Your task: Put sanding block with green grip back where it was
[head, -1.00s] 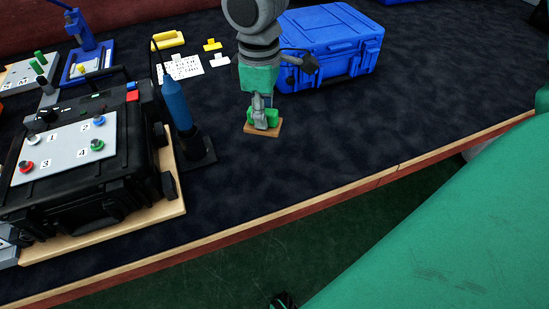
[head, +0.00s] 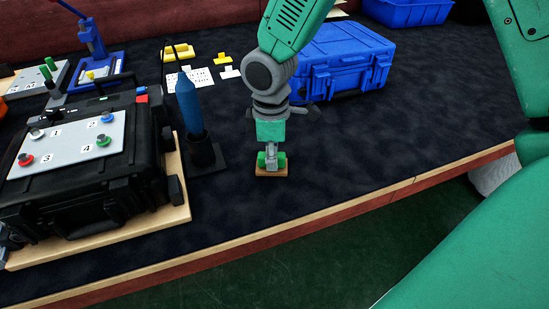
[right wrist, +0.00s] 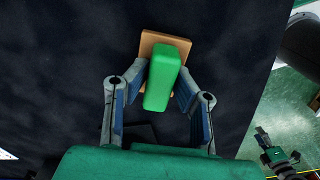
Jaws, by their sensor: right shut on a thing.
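The sanding block with green grip (head: 271,171) has a flat tan base under a green handle. It is near the front part of the dark table, right of the black stand. My right gripper (head: 271,157) points down from above and is shut on the green handle. In the right wrist view the green handle (right wrist: 166,77) lies between the two fingers (right wrist: 160,92), with the tan base (right wrist: 148,44) showing past its far end. I cannot tell whether the base touches the table. My left gripper is not seen in the head view.
A blue upright tool sits in a black stand (head: 207,157) to the left. A black case with coloured buttons (head: 70,195) is farther left on a wooden board. A blue case (head: 345,65) stands behind. The table's front edge (head: 330,215) runs close by; dark cloth right of the block is clear.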

